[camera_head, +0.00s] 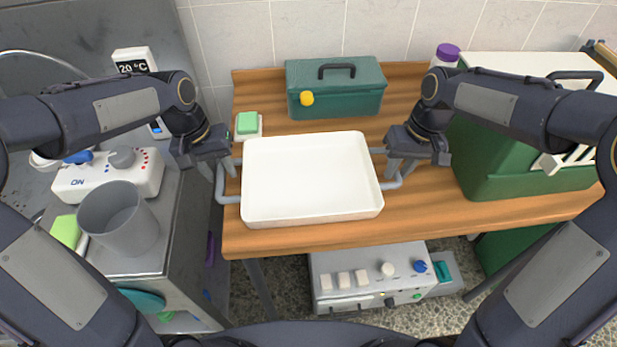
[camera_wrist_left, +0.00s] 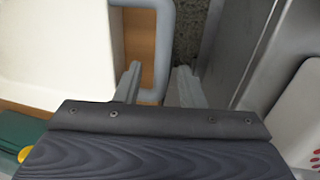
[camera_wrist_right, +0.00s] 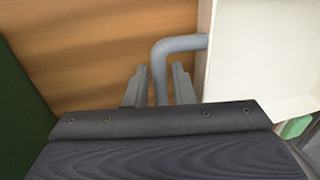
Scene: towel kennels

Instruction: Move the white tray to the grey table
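The white tray (camera_head: 312,180) lies flat on the wooden table (camera_head: 300,238), with a grey handle on each side. My left gripper (camera_head: 221,172) is open at the tray's left handle (camera_head: 220,192); the left wrist view shows its fingers (camera_wrist_left: 158,85) on either side of the handle bar (camera_wrist_left: 166,45). My right gripper (camera_head: 402,168) is open at the right handle (camera_head: 393,184); in the right wrist view its fingers (camera_wrist_right: 158,85) stand either side of that bar (camera_wrist_right: 176,46). A grey metal table (camera_head: 178,225) stands to the left, with items on it.
The grey table carries a grey cup (camera_head: 120,222), a white device with knobs (camera_head: 108,175) and a green sponge (camera_head: 66,230). Behind the tray are a green toolbox (camera_head: 336,92) and a green soap on a dish (camera_head: 247,123). A large green box (camera_head: 500,180) stands at right.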

